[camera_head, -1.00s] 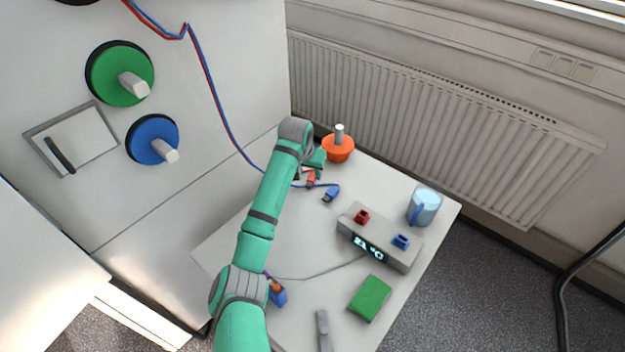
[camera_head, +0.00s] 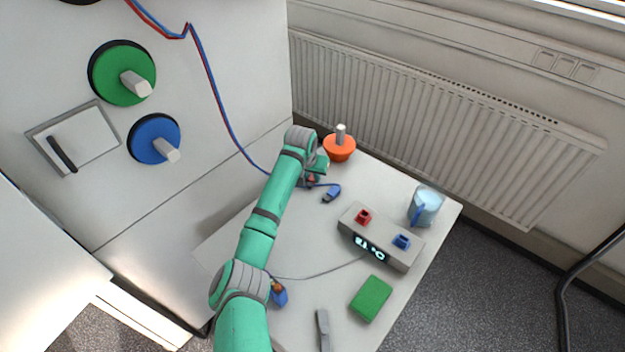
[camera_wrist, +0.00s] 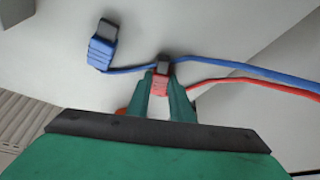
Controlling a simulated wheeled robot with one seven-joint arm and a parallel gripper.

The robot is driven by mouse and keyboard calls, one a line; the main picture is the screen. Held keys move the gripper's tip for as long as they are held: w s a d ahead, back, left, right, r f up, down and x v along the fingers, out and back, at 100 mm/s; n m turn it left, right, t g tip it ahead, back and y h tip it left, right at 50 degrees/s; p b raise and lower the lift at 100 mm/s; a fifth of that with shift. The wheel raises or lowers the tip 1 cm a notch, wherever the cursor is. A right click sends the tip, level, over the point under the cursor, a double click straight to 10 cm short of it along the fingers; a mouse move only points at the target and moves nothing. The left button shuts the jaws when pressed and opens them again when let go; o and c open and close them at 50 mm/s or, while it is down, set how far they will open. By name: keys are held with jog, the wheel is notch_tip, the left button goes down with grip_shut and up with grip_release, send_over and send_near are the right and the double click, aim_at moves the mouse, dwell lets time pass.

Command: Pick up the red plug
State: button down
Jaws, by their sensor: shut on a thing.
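The red plug (camera_wrist: 160,86) is between the fingers of my gripper (camera_wrist: 164,92) in the wrist view, its grey tip pointing away from the palm. The gripper is shut on it, close over the table top. A red cable runs from it to the right. In the head view, my gripper (camera_head: 313,178) is at the table's far side, and only a little of the red plug (camera_head: 311,179) shows beside it.
The blue plug (camera_wrist: 103,52) lies left of the red plug, and its blue cable passes close by the plug's tip. The blue plug also shows in the head view (camera_head: 331,195). An orange bowl-like object (camera_head: 339,151) stands just behind my gripper. A grey box (camera_head: 381,237) with red and blue sockets is nearer.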

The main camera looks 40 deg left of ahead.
jog(key=shift+r, duration=0.8)
jog(key=s+d+r, duration=0.3)
jog(key=s+r, duration=0.8)
jog(key=s, duration=0.2)
jog(key=shift+s+d+r, duration=0.2)
jog(key=shift+s+d, duration=0.1)
jog(key=shift+d, duration=0.1)
